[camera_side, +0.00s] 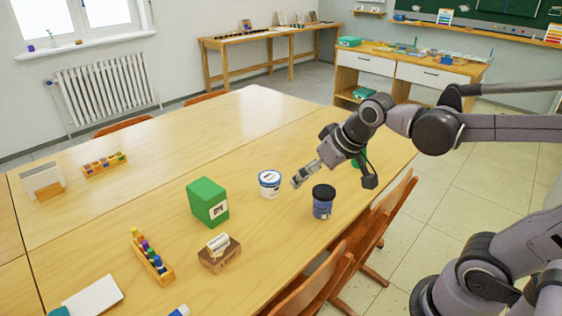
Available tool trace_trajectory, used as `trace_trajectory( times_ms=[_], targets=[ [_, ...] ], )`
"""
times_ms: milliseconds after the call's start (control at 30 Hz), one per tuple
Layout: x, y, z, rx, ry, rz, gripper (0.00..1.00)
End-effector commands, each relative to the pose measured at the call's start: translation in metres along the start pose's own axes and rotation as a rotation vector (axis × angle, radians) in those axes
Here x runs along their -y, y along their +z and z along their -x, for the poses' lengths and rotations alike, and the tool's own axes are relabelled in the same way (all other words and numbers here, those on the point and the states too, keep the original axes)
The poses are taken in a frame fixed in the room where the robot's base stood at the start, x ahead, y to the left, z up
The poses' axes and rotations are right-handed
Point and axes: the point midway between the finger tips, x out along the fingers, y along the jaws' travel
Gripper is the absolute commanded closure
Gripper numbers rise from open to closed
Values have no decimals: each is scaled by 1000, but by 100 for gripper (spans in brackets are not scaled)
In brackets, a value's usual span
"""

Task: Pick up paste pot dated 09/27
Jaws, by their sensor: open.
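A white tub (269,184) with a blue-marked label stands upright on the wooden table. A dark-lidded jar (322,202) with a blue-purple body stands to its right, closer to the table's edge. Either could be the paste pot; no date on them is readable at this size. My gripper (302,176) is open and empty, pointing down and left. In the picture it lies between the tub and the jar, with a gap to the tub; its exact height is hard to tell. A green item (357,161) is mostly hidden behind my wrist.
A green box (208,202), a small brown box with white pieces (219,253) and a wooden rack of coloured bottles (152,257) stand to the left. A paint-block tray (104,164) is farther off. Chairs (362,226) line the near edge. The table's far middle (220,130) is clear.

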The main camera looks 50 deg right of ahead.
Motion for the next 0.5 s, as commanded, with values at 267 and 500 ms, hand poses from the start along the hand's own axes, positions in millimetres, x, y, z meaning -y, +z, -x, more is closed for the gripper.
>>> trace_trajectory(
  times_ms=[267, 500],
  targets=[
    [-15, -64, -39, 50, 57, -113, 3],
    [-31, -107, -90, 87, 110, -211, 3]
  ],
)
